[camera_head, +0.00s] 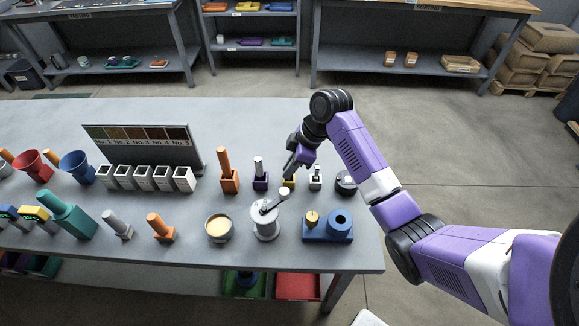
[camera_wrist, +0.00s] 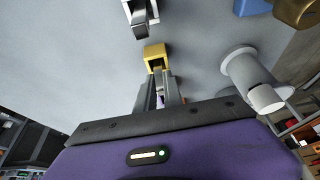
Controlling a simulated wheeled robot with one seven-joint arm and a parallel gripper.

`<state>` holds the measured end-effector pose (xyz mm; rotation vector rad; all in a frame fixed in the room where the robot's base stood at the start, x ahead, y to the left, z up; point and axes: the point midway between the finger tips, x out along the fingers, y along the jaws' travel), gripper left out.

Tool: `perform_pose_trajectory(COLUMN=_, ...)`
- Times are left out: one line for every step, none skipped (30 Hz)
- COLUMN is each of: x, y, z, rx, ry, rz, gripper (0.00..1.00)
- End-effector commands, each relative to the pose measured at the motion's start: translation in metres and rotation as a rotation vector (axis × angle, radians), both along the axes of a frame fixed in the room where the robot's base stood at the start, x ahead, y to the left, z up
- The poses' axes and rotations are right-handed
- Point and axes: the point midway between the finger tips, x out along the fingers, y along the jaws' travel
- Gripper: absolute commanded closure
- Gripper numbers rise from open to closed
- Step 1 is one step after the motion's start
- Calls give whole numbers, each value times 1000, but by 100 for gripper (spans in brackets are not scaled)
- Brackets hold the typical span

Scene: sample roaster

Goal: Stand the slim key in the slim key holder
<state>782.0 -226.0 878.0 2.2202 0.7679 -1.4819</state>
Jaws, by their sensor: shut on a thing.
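My gripper (camera_head: 290,168) is over the yellow square block (camera_head: 289,183) in the row on the table. In the wrist view, my gripper (camera_wrist: 160,84) has its fingers close together, pointing at the open-topped yellow block (camera_wrist: 155,54). It is shut on a slim thing, likely the slim key, mostly hidden between the fingers. I cannot tell whether its lower end is inside the yellow block or just above it. A white block with a grey key standing in it (camera_head: 315,176) is just to the right; it also shows in the wrist view (camera_wrist: 141,18).
A round dark item (camera_head: 345,183) stands right. A white cylinder with a crank (camera_head: 265,222) and a blue stand (camera_head: 328,232) are in front.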

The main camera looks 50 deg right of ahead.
Motion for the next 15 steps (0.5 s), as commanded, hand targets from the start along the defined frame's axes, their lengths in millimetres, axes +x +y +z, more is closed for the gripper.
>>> perform_pose_trajectory(x=0, y=0, z=-1, rx=0, ry=0, rz=0, gripper=85)
perform_pose_trajectory(x=0, y=0, z=0, rx=-1, ry=-1, rz=0, gripper=79)
perform_pose_trajectory(x=0, y=0, z=0, rx=0, ry=0, rz=0, gripper=71)
perform_pose_trajectory(x=0, y=0, z=0, rx=0, ry=0, rz=0, gripper=65)
perform_pose_trajectory(x=0, y=0, z=0, rx=0, ry=0, rz=0, gripper=63)
perform_pose_trajectory(x=0, y=0, z=0, rx=0, ry=0, rz=0, gripper=63)
perform_pose_trajectory(x=0, y=0, z=0, rx=0, ry=0, rz=0, gripper=63)
perform_pose_trajectory(x=0, y=0, z=0, rx=0, ry=0, rz=0, gripper=63)
perform_pose_trajectory(x=0, y=0, z=0, rx=0, ry=0, rz=0, gripper=63)
perform_pose_trajectory(x=0, y=0, z=0, rx=0, ry=0, rz=0, gripper=63)
perform_pose_trajectory(x=0, y=0, z=0, rx=0, ry=0, rz=0, gripper=63)
perform_pose_trajectory(x=0, y=0, z=0, rx=0, ry=0, rz=0, gripper=63)
perform_pose_trajectory(x=0, y=0, z=0, rx=0, ry=0, rz=-1, gripper=63)
perform_pose_trajectory(x=0, y=0, z=1, rx=0, ry=0, rz=0, gripper=63)
perform_pose_trajectory(x=-1, y=-1, z=2, rx=-1, ry=-1, rz=0, gripper=63)
